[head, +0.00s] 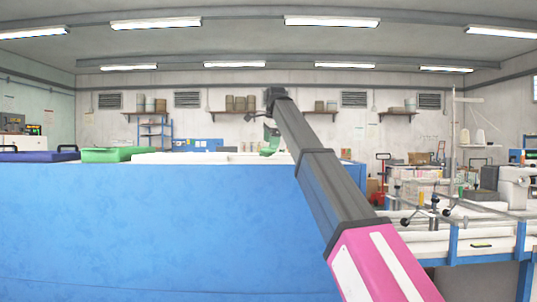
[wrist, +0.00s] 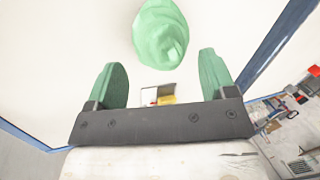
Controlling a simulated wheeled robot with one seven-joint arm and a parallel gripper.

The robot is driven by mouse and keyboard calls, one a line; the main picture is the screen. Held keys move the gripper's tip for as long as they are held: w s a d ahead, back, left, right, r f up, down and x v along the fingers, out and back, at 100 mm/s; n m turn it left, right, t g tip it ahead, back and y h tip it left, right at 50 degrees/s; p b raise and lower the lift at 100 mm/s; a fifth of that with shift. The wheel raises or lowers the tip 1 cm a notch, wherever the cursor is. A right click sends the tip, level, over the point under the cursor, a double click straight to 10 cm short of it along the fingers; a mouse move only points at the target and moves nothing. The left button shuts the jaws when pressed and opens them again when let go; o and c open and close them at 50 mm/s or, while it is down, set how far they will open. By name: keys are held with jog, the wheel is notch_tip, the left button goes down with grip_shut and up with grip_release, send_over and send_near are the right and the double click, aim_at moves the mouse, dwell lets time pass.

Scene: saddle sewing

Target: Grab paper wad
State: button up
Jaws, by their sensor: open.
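A pale green, crumpled-looking lump (wrist: 160,33), which looks like the paper wad, shows at the top middle of the wrist view over a white surface (wrist: 60,55). My gripper (wrist: 160,60) is open, with its two green fingers spread and nothing held between them. The lump appears ahead of the fingertips, roughly centred between them and apart from both. In the head view my gripper (head: 270,146) hangs at the arm's end above the far part of the blue-sided bench (head: 150,225). I cannot make out the lump there.
A small white and yellow item (wrist: 158,95) shows between the fingers in the wrist view. A green bin or lid (head: 105,155) and a dark blue one (head: 40,156) stand at the left. A worktable with sewing equipment (head: 480,245) stands at the right.

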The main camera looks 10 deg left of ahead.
jog(key=x, duration=0.4)
jog(key=shift+w, duration=0.2)
jog(key=c, duration=0.7)
jog(key=shift+o, duration=0.2)
